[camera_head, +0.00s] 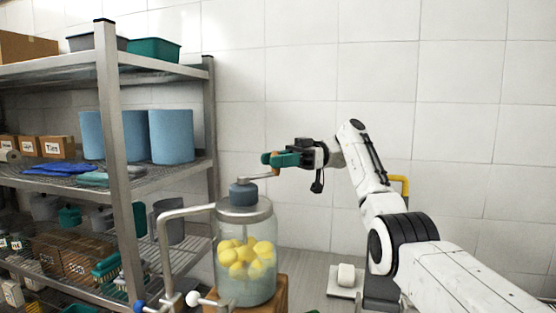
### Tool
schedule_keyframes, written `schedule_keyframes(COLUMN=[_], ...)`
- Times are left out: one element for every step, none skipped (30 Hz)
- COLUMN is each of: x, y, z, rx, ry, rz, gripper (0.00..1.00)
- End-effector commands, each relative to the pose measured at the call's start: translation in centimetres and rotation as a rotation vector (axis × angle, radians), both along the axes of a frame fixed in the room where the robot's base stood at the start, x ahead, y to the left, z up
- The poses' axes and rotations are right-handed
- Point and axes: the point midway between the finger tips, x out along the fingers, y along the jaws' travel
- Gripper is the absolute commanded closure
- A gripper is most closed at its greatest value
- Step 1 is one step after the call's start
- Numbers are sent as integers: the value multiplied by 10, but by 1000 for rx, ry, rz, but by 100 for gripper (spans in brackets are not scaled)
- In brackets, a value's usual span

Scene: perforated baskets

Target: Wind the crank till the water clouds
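A clear jar (230,287) stands in the lower middle, with several yellow lumps (245,257) in its upper half. The water around and below them looks pale grey; how cloudy it is I cannot tell exactly. The jar has a metal lid with a dark grey hub on top. The crank (258,178) runs from the hub up to the right and ends in a small orange-brown upright handle. My gripper (274,160), with teal fingers, reaches in from the right and is shut around that handle. The fingers hide part of it.
The jar rests on a wooden block (283,296). A bent metal pipe (166,240) stands close at its left. A metal shelf rack (118,160) with blue cylinders (171,137) and boxes fills the left. The tiled wall behind is bare.

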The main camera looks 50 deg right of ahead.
Motion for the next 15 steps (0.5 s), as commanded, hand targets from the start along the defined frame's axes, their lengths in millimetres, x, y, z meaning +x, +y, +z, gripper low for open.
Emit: schedule_keyframes(x=[3, 3, 3, 2, 2, 2, 2, 1, 1, 1, 1, 1, 1, 1, 1], y=[4, 4, 3, 3, 3, 2, 2, 2, 2, 2, 2, 2, 1, 1, 1], z=[-12, -11, -10, -10, -9, -8, -7, -7, -6, -5, -5, -5, -4, -3, -2], rx=[-2, -2, -1, -2, -1, -1, -1, -1, -1, -1, -1, -1, -1, -1, -1], ry=[21, 20, 18, 16, 15, 13, 12, 11, 10, 10, 9, 8, 8, 7, 7], rz=[11, 11, 10, 9, 8, 7, 7, 6, 6, 5, 5, 5, 4, 4, 4], gripper=[68, 65, 61, 58, 55, 51, 51, 51, 51, 51, 51, 51, 51, 51, 51])
